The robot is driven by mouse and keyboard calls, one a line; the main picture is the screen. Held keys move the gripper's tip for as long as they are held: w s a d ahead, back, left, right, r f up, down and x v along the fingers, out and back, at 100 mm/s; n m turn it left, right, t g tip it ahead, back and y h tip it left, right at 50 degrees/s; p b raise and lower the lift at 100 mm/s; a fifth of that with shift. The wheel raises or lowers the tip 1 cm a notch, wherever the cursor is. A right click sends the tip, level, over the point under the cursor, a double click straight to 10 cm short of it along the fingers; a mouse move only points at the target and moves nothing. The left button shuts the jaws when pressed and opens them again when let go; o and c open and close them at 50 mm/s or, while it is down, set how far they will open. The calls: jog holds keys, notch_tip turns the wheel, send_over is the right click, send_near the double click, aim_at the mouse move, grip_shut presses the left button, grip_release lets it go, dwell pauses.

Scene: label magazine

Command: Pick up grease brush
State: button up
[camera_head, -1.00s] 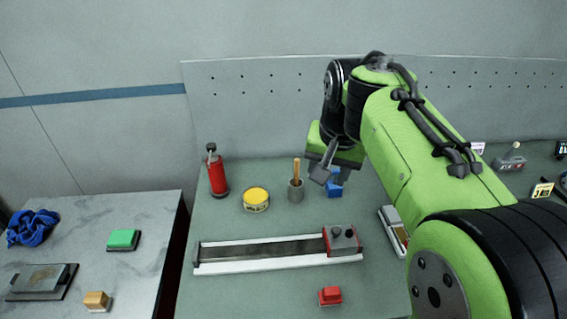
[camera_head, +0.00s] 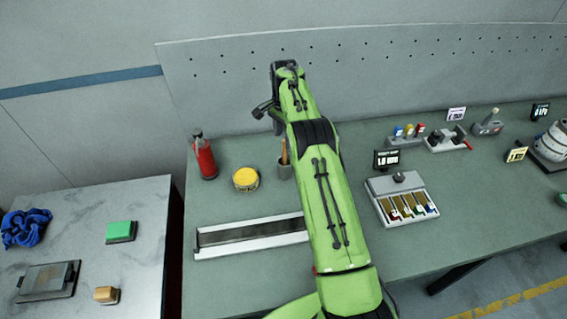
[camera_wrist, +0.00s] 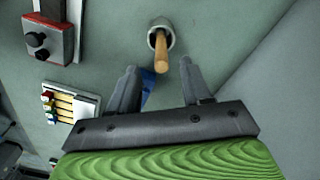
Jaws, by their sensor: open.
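The grease brush (camera_head: 284,152) stands with its wooden handle up in a small grey cup (camera_head: 284,169) on the bench, right of the yellow tin. In the wrist view the handle (camera_wrist: 160,52) points toward the camera from the cup (camera_wrist: 151,36), lying just beyond the gap between my fingers. My gripper (camera_wrist: 160,70) is open and empty, with the brush not between its fingers. In the head view my arm hides most of the gripper, which is near the pegboard behind the cup. The bristles are hidden inside the cup.
A red bottle (camera_head: 205,158) and yellow tin (camera_head: 246,179) stand left of the cup. A long rail fixture (camera_head: 250,235) lies in front. A blue object (camera_wrist: 149,82) shows behind my fingers. A box of colored labels (camera_head: 402,199) stands to the right.

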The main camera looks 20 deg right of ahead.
jog(key=f, duration=0.3)
jog(key=shift+w+f, duration=0.2)
jog(key=shift+f, duration=0.05)
send_over(284, 165)
jog(key=f, duration=0.5)
jog(key=shift+w+d+p, duration=0.2)
jog(key=shift+w+p, duration=0.1)
jog(key=shift+p, duration=0.05)
jog(key=shift+w+f, duration=0.1)
jog(key=shift+f, duration=0.15)
grip_shut()
